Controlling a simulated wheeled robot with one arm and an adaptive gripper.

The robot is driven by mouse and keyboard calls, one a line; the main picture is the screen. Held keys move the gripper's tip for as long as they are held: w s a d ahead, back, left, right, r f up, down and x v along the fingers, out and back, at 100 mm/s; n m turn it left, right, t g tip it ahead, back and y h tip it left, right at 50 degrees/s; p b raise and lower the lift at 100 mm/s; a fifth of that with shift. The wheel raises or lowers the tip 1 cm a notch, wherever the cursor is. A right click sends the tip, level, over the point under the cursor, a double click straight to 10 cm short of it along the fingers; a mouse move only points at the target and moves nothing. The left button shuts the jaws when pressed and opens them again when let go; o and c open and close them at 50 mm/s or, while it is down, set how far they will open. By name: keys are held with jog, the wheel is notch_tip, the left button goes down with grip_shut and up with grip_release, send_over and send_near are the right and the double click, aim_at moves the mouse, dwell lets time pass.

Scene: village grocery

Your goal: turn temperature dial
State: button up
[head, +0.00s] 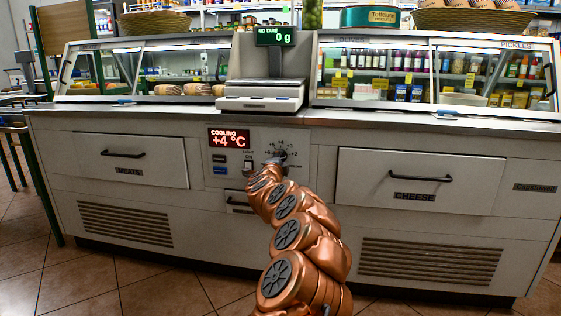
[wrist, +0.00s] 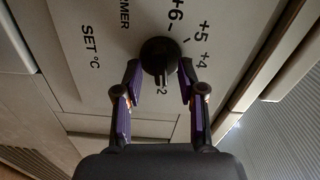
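The temperature dial is a round black knob (wrist: 159,54) on the light control panel, with +6, +5, +4 and 2 printed around it and "SET °C" beside it. My gripper (wrist: 160,72) is at the dial, its two purple-sided fingers apart, one on each side of the knob. A gap shows between each finger and the knob's narrow lower part; contact at the round edge is unclear. In the head view my copper arm partly hides the dial (head: 281,154).
The panel sits in a counter front between the MEATS drawer (head: 130,160) and the CHEESE drawer (head: 415,180). A light switch (head: 248,166) is left of the dial. A scale (head: 262,95) stands above. Tiled floor is clear in front.

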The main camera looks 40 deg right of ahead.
jog(key=v, duration=1.2)
dwell(0.6)
dwell(0.5)
